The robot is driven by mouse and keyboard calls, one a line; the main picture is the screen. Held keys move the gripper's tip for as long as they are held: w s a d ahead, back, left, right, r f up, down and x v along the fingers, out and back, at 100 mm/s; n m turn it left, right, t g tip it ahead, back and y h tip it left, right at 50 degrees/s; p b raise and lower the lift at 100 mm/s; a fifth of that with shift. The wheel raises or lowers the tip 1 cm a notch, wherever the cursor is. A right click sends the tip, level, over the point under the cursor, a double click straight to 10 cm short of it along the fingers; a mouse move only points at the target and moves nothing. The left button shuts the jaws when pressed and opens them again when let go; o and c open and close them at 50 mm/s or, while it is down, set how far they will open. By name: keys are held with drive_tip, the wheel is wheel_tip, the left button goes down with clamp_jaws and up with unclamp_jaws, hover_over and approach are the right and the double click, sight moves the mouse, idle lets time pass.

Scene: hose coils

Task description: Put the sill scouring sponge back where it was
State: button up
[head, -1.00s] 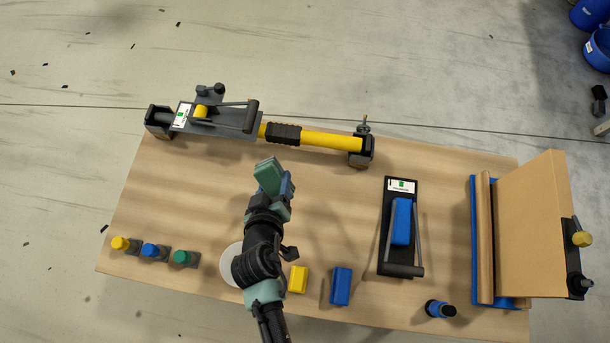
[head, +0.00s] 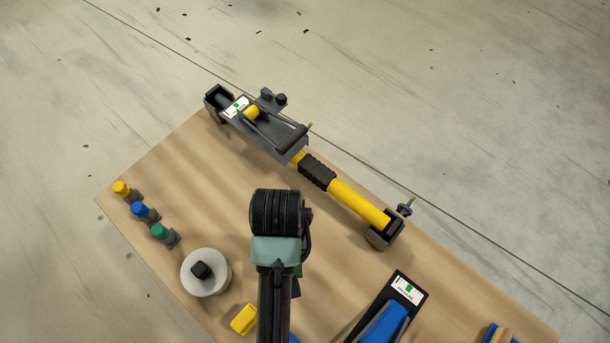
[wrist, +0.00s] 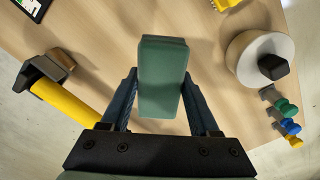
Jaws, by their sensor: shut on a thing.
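My gripper (wrist: 162,95) is shut on a dark green block (wrist: 163,65), which looks like the scouring sponge. The block sits between the two fingers and sticks out past them, above the table. In the head view my own arm hides the block and the fingers. A yellow block (head: 243,319) lies on the table beside my arm; its edge also shows in the wrist view (wrist: 226,3). Where the green block lay before cannot be told.
A yellow tube (head: 358,203) with a clamp tool (head: 277,138) lies along the far table edge. A white disc (head: 205,285) with a black knob and yellow, blue and green plugs (head: 163,234) stand left. A blue-and-black tool (head: 408,287) lies lower right. Mid-table wood is bare.

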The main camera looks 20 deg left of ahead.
drive_tip(key=f, duration=0.5)
drive_tip(key=shift+d+f, duration=0.2)
drive_tip(key=shift+f, duration=2.35)
drive_tip(key=o, duration=1.2)
drive_tip(key=shift+r, duration=0.1)
